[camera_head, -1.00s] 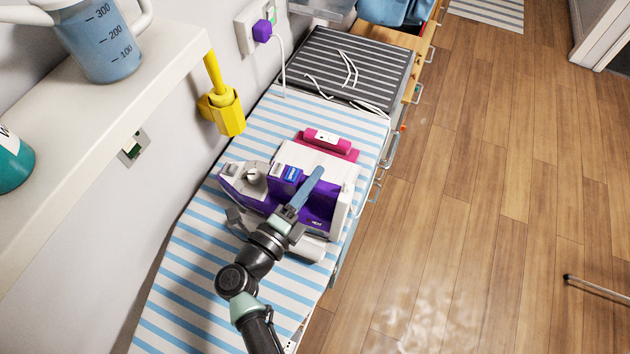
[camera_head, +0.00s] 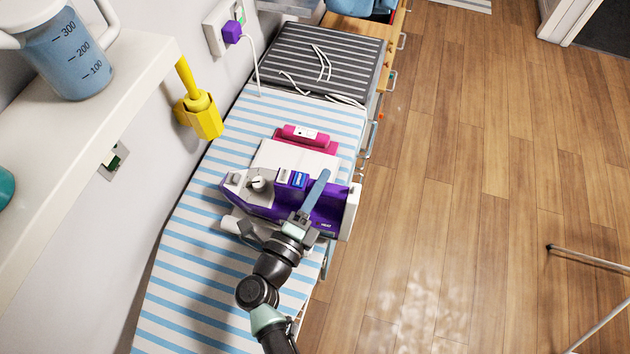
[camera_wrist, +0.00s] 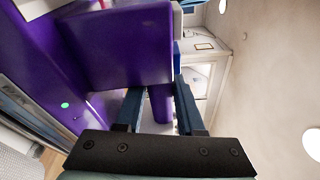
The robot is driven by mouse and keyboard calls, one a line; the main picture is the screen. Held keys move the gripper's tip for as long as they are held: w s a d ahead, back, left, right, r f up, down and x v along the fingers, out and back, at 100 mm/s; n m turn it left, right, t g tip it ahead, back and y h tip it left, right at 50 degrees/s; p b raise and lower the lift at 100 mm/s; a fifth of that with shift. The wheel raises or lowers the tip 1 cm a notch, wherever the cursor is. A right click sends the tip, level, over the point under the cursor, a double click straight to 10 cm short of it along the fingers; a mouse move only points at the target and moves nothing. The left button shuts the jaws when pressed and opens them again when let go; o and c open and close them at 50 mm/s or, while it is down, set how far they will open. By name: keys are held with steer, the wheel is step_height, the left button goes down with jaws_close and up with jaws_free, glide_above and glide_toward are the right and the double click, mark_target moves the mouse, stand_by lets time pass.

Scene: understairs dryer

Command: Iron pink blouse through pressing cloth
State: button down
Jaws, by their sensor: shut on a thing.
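The purple and white iron (camera_head: 268,205), with a dial and a blue panel, is over the striped board, its right end at or past the board's right edge. My gripper (camera_head: 314,197) is shut on the iron; the wrist view shows its two blue fingers around a purple part (camera_wrist: 160,105). The white pressing cloth (camera_head: 290,158) shows just beyond the iron, and the pink blouse (camera_head: 328,147) shows as a strip past the cloth's far edge. The iron hides the rest of both. I cannot tell whether the iron touches the cloth.
The striped ironing surface (camera_head: 190,265) runs along the wall. A dark ribbed mat (camera_head: 320,62) with white cords lies beyond it. A yellow holder (camera_head: 203,118) hangs at the left, below a shelf (camera_head: 90,110) with a jug (camera_head: 70,55).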

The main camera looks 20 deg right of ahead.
steer(key=shift+r, duration=0.15)
steer(key=shift+s+d, duration=0.2)
steer(key=shift+d, duration=0.25)
step_height(320, 180, up, 6)
steer(key=p, duration=0.6)
steer(key=shift+r, duration=0.1)
steer(key=shift+a, duration=0.1)
steer(key=shift+w, duration=0.1)
